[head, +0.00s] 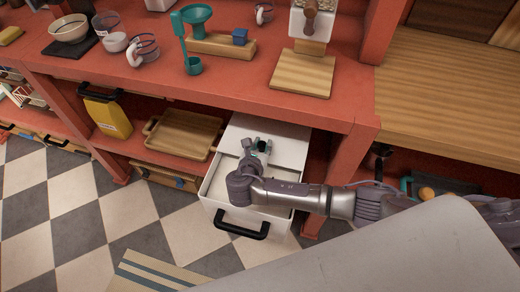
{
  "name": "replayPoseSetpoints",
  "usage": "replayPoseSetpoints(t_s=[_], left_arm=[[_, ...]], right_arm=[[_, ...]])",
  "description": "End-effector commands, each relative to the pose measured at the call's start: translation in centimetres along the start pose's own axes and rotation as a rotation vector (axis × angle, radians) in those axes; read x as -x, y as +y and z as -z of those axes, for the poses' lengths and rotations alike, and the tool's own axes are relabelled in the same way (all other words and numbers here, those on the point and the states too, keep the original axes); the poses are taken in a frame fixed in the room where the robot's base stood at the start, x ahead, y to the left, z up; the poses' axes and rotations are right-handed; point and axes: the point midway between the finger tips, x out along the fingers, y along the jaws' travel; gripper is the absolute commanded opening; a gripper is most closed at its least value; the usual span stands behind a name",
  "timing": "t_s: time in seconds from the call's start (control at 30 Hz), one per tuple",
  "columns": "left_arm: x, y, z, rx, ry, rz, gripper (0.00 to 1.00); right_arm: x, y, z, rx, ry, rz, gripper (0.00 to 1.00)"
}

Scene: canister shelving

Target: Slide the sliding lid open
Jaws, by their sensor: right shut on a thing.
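A white bin (222,214) with a black front handle (242,224) sits on the lower level of the red shelving and sticks out over the floor. Its white sliding lid (285,148) covers the rear part, and the front part looks open, though my arm hides much of it. My right gripper (260,148) reaches in from the right and is shut on a small dark grip on the lid, mostly hidden by the fingers. My left gripper is not in view.
A wooden tray (180,133) and a yellow container (107,116) stand left of the bin. The red counter (250,98) above holds a teal stand (193,40), a wooden board (303,75), cups and a bowl. The checkered floor (130,208) at left is mostly clear.

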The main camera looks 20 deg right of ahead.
Motion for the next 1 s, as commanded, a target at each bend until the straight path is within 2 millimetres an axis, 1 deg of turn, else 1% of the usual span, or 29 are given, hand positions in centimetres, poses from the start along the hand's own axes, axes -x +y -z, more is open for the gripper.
replayPoseSetpoints(t_s=[0.17, 0.2, 0.27, 0.3, 0.33, 0.6, 0.7, 0.77, 0.87, 1.0], left_arm=[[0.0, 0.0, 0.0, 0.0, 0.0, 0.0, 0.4], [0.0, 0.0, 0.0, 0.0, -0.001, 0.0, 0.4], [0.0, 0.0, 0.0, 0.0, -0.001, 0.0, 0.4], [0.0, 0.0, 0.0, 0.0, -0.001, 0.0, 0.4], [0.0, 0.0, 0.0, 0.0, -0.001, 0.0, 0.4], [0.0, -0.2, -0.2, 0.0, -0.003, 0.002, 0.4], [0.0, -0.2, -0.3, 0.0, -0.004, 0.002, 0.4], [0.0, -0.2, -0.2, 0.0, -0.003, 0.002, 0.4], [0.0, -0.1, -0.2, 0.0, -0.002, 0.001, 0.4], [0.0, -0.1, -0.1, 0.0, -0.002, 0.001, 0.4]], right_arm=[[0.0, 0.0, 0.0, -0.001, 0.0, 0.0, 0.0], [0.0, 0.0, 0.0, -0.001, 0.0, 0.001, 0.34], [0.0, 0.0, 0.0, -0.001, 0.0, 0.0, 0.44], [0.0, 0.0, 0.0, -0.001, 0.0, 0.0, 0.51], [0.0, 0.0, 0.0, -0.001, 0.0, 0.0, 0.54], [0.1, 0.0, 0.0, -0.001, 0.0, 0.0, 0.54], [0.6, 0.0, 0.1, -0.001, 0.001, -0.001, 0.54], [1.3, 0.1, 0.1, -0.001, 0.001, -0.002, 0.54], [3.0, 0.1, 0.1, -0.002, 0.003, -0.004, 0.54], [6.2, 0.1, 0.1, -0.002, 0.004, -0.004, 0.54]])
